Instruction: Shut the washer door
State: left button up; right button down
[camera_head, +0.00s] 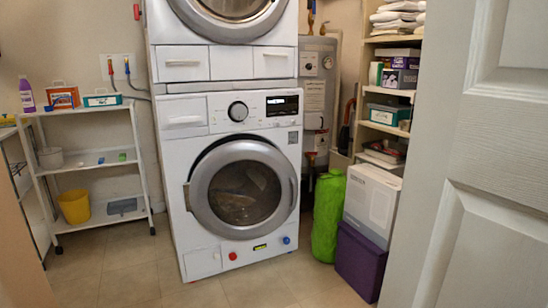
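The washer (172,155) is the lower white machine of a stacked pair in the middle of the view. Its round washer door (206,170) has a wide grey ring and dark glass, with something dim visible behind the glass. The door lies over or very near the opening, and a dark edge shows along its upper left rim. I cannot tell whether it is fully latched or slightly ajar. Neither of my grippers is in view.
A second machine (182,63) sits on top. A white rolling shelf (92,111) with a yellow bucket (74,206) stands left. A green bag (327,215), white box (370,203) and purple bin (359,262) stand right. A pale panelled door (490,170) fills the right side. Floor before the washer is clear.

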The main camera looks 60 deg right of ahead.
aim_at(198, 192)
jog(key=i+l+z, duration=0.1)
jog(key=l+z, duration=0.2)
jog(key=i+l+z, duration=0.1)
jog(key=l+z, duration=0.15)
jog(key=l, duration=0.25)
jog(key=i+l+z, duration=0.15)
jog(key=l+z, duration=0.15)
jog(key=l, duration=0.1)
